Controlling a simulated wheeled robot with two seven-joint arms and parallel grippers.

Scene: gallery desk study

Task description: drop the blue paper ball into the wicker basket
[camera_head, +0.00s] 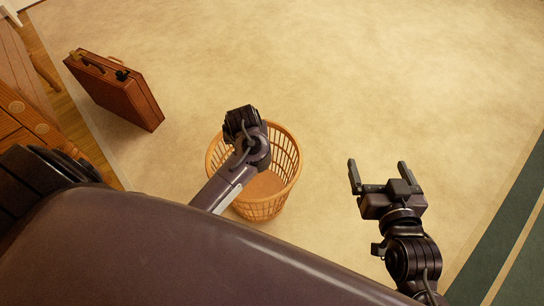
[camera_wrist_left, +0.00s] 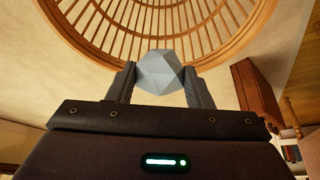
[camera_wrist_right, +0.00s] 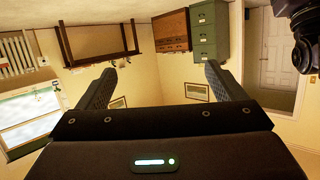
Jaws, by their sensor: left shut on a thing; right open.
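The wicker basket (camera_head: 287,190) stands on the carpet in the middle of the head view, with its slatted wall and round rim showing. In the left wrist view the basket (camera_wrist_left: 222,55) fills the top, its slats just beyond the ball. The blue paper ball (camera_wrist_left: 160,72), pale and faceted, sits between the fingers of my left gripper (camera_wrist_left: 160,88), which is shut on it. In the head view my left gripper (camera_head: 240,122) is over the basket's far-left rim, and the ball is hidden there. My right gripper (camera_head: 381,176) is open and empty, to the right of the basket.
A brown briefcase (camera_head: 115,90) stands on the carpet at the upper left, beside wooden furniture (camera_head: 22,110). A green strip (camera_head: 500,230) lies at the right edge. The carpet (camera_head: 380,80) beyond the basket is clear.

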